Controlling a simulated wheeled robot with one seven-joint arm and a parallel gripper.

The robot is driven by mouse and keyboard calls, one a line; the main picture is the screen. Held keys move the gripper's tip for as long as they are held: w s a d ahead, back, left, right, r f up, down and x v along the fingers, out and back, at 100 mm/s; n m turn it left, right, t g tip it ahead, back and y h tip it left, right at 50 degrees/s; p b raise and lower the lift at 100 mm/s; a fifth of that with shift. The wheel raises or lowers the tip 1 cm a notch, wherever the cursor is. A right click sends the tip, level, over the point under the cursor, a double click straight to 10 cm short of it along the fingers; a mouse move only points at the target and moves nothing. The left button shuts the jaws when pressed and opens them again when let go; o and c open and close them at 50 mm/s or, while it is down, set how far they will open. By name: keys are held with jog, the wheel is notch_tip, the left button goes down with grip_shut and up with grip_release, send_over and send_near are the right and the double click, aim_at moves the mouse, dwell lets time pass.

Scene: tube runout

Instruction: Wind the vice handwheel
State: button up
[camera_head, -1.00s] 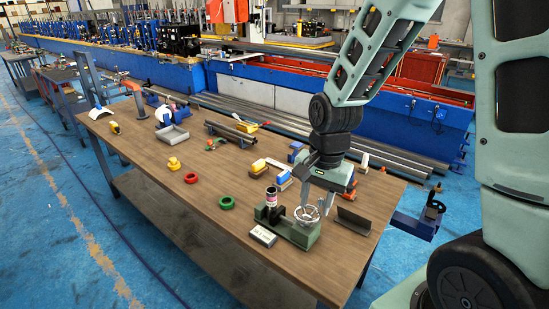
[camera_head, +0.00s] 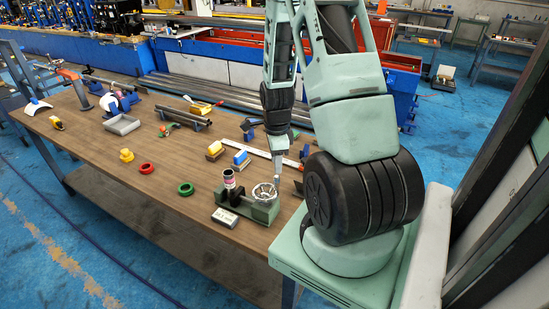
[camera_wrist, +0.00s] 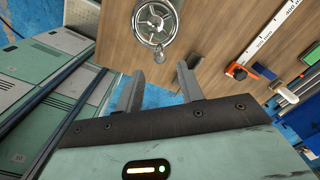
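The green vice (camera_head: 240,205) stands near the front right end of the wooden bench. Its silver spoked handwheel (camera_head: 264,191) lies facing up on the vice's right end. A dark tube with a pale, pink-banded top (camera_head: 229,180) stands upright at the vice. In the wrist view the handwheel (camera_wrist: 157,22) is at the top, with its crank knob toward the fingers. My gripper (camera_wrist: 160,72) is open and empty, apart from the handwheel, its fingers pointing toward it. In the head view my gripper (camera_head: 277,176) is partly hidden by my arm, just behind and right of the handwheel.
A small labelled box (camera_head: 225,217) lies in front of the vice. Green (camera_head: 186,188) and red (camera_head: 146,168) rings lie to the left. The bench's front left is mostly clear.

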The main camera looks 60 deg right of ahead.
aim_at(277, 176)
jog(key=shift+f+b, duration=2.2)
jog(key=shift+f, duration=1)
jog(key=shift+f, duration=0.1)
jog(key=c, duration=0.8)
